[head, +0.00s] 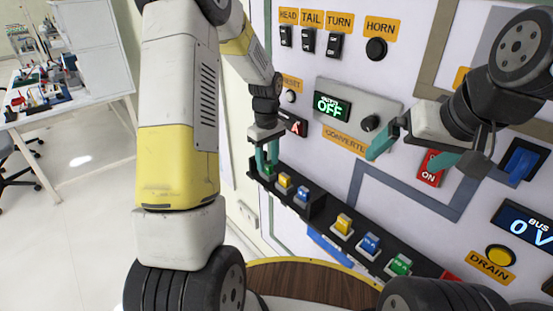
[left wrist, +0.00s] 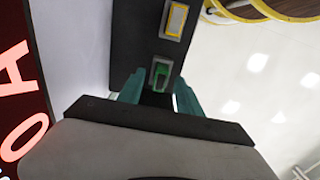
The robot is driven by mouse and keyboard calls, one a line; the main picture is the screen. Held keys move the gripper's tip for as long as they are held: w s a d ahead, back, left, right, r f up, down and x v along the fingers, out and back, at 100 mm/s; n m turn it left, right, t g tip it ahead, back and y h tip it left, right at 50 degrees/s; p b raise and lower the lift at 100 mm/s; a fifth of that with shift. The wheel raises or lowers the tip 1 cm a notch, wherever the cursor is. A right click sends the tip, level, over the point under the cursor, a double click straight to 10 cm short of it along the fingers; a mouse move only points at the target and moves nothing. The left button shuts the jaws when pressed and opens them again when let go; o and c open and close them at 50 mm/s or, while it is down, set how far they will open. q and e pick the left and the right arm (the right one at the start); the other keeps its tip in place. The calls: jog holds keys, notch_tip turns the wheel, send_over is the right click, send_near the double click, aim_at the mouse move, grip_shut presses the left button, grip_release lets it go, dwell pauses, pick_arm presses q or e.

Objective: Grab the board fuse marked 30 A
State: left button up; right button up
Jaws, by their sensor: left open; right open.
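A green fuse (head: 268,171) sits at the left end of the black fuse rail (head: 320,208). My left gripper (head: 266,158) is open, with its teal fingers at that fuse. In the left wrist view the green fuse (left wrist: 160,73) shows between the two open fingers (left wrist: 158,88). A yellow fuse (head: 284,181) and a blue fuse (head: 302,194) stand beside it. Further right are a yellow fuse (head: 343,223), a blue fuse (head: 370,243) and a green fuse (head: 399,263). Ratings on the fuses are too small to read. My right gripper (head: 408,153) is open and empty before the panel.
The panel carries a converter box (head: 352,108) reading OFF, a horn button (head: 376,48), several small switches, a red ON switch (head: 430,170) near my right fingers, and a yellow drain button (head: 500,257). A wooden round top (head: 315,278) lies below the rail.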

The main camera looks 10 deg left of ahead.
pick_arm(q)
grip_shut()
